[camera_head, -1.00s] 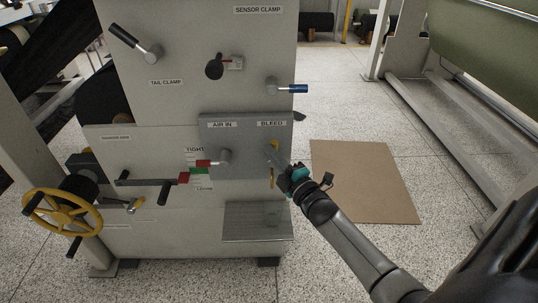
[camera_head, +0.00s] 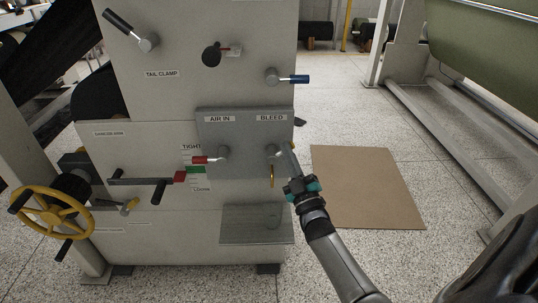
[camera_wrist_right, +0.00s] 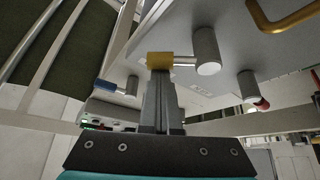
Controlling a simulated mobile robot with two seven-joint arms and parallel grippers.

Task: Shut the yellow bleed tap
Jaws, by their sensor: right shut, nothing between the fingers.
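The bleed tap has a grey hub (camera_head: 273,151) under the BLEED label on the grey panel. Its yellow grip (camera_head: 291,146) is at the right of the hub, partly hidden by my right gripper (camera_head: 292,162). In the right wrist view the yellow grip (camera_wrist_right: 160,60) sits on a short metal rod from the hub (camera_wrist_right: 208,52). My right gripper's fingers (camera_wrist_right: 162,90) are shut with nothing between them, and their tips are right at the yellow grip; I cannot tell if they touch. My left gripper is not in view.
The red AIR IN lever (camera_head: 202,160) points left beside the tap. A yellow pull handle (camera_head: 272,176) is below the tap, and a grey shelf (camera_head: 250,226) lower down. A blue lever (camera_head: 298,79) is above. A brown board (camera_head: 365,185) lies on open floor.

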